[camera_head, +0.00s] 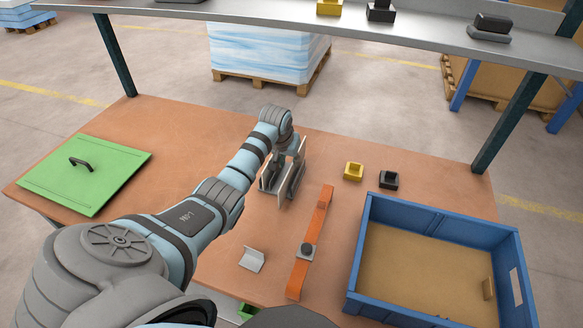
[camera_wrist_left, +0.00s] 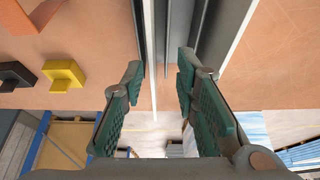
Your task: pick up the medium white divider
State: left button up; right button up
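A smaller white angled piece (camera_head: 252,260) lies nearer to me. I cannot tell for certain which is the medium one. In the left wrist view my left gripper (camera_wrist_left: 160,90) is open, with green pads apart. The thin white edge of one divider (camera_wrist_left: 153,55) runs between the fingers, with a visible gap to the right finger. A grey divider with a white edge (camera_wrist_left: 236,35) stands beside it, by the right finger. My right gripper is not in view.
An orange bar (camera_head: 312,240) with a dark knob lies right of the dividers. A yellow block (camera_head: 353,171) and a black block (camera_head: 389,179) are beyond it. A blue crate (camera_head: 440,222) is at right, a green panel (camera_head: 85,178) at left. A grey shelf (camera_head: 400,33) spans above.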

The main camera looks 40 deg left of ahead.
pick_arm(q)
jog(key=b, duration=0.1)
send_over(293, 180)
jog(key=w, duration=0.1)
jog(key=f, duration=0.4)
jog(key=shift+w+a+f, duration=0.1)
jog(key=shift+w+a, duration=0.05)
jog(key=shift+a, duration=0.1)
jog(key=shift+s+r, duration=0.25)
jog(key=shift+s, duration=0.05)
jog(key=shift+c, duration=0.5)
grip_shut()
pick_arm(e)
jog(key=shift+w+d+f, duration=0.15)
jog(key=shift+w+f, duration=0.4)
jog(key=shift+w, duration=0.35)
pick_arm(q)
jog(key=shift+r, duration=0.15)
